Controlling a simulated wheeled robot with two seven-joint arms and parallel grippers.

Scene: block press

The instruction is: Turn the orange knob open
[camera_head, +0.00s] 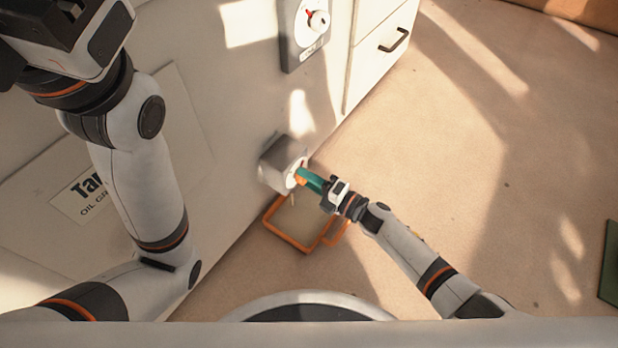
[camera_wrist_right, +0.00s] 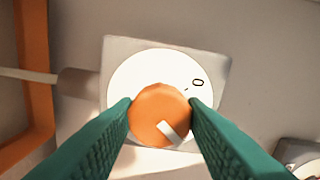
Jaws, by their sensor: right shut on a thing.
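The orange knob (camera_wrist_right: 160,114) sits on a white round dial plate with a "0" mark in the right wrist view. A white stripe on the knob points to the lower right in that view. My right gripper (camera_wrist_right: 160,116) has its green fingers on both sides of the knob and is shut on it. In the head view the right gripper (camera_head: 308,180) reaches the knob (camera_head: 300,176) on the grey box (camera_head: 278,166) on the wall. My left arm is at the left of the head view; its fingertips are not in view.
Another panel with a white-and-red dial (camera_head: 316,22) is higher on the wall, beside a white drawer cabinet (camera_head: 384,40). The floor to the right is mostly open.

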